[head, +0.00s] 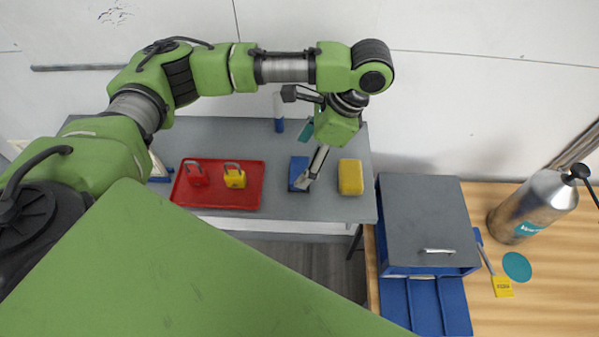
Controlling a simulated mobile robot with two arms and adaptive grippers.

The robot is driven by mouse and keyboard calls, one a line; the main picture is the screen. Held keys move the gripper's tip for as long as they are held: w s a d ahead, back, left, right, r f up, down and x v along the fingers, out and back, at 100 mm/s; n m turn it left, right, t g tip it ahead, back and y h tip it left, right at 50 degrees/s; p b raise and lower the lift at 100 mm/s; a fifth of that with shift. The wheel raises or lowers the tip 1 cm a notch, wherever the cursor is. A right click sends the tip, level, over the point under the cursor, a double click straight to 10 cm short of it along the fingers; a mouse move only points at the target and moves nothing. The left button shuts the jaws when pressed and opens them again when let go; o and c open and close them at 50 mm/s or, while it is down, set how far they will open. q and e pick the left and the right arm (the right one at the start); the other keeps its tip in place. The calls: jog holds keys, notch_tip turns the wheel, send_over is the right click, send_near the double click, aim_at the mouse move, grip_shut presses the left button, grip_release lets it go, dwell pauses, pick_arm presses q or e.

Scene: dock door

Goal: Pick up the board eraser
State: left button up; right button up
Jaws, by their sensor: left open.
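A blue block (297,168), which looks like the board eraser, lies on the grey table (285,208), right of the red tray. My left gripper (306,181) points down over it, with a fingertip at the block's lower right part. The gripper is open. The finger covers part of the block, and I cannot tell whether they touch. A yellow block (350,177) lies just right of the gripper. My right gripper is not in view.
A red tray (214,203) holds a red padlock (196,174) and a yellow padlock (235,178). A blue-and-white bottle (279,124) stands behind the blue block. A grey box (425,215) with an open blue drawer (440,305) and a steel flask (530,208) are at right.

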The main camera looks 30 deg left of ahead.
aim_at(299, 170)
pick_arm(q)
jog(key=shift+s+a+f, duration=0.1)
jog(key=shift+f, duration=0.3)
jog(key=f, duration=0.2)
jog(key=f+p, duration=0.1)
jog(key=f, duration=0.1)
jog(key=shift+a+f, duration=0.1)
jog(key=shift+a, duration=0.3)
jog(key=shift+s+a+f, duration=0.1)
jog(key=shift+f, duration=0.2)
jog(key=c, duration=1.2)
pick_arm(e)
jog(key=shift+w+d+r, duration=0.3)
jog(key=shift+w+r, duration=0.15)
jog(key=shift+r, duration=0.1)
